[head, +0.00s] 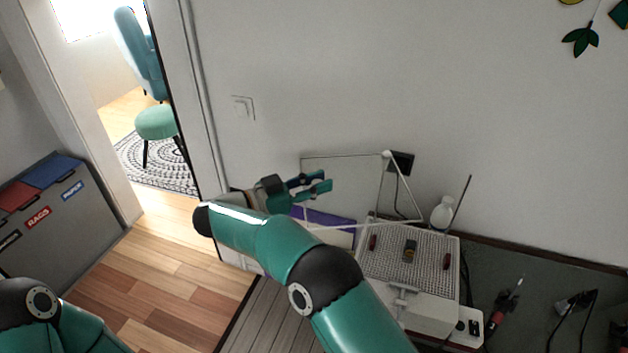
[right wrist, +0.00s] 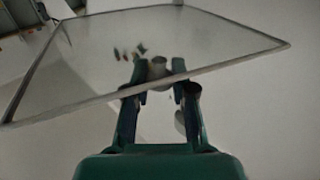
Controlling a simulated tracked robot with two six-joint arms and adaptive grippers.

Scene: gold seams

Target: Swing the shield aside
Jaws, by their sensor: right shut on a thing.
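The shield (head: 352,172) is a clear, thin-framed panel standing up near the wall, to the left of and above the perforated white unit (head: 427,262). In the right wrist view the shield (right wrist: 110,60) spans the upper picture, its near edge crossing the fingertips. My right gripper (head: 322,182) is shut on the shield's edge, which shows between the fingers in the right wrist view (right wrist: 160,88). The exact contact is dim there. My left gripper is not in view; only part of my left arm shows at the lower left.
Small dark and red parts lie on the unit's top. A white bottle (head: 442,213) stands behind it. A red-handled tool (head: 497,318) lies on the dark bench (head: 540,268) at right. A purple item (head: 325,216) sits under my right gripper. A grey bin (head: 60,220) stands far left.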

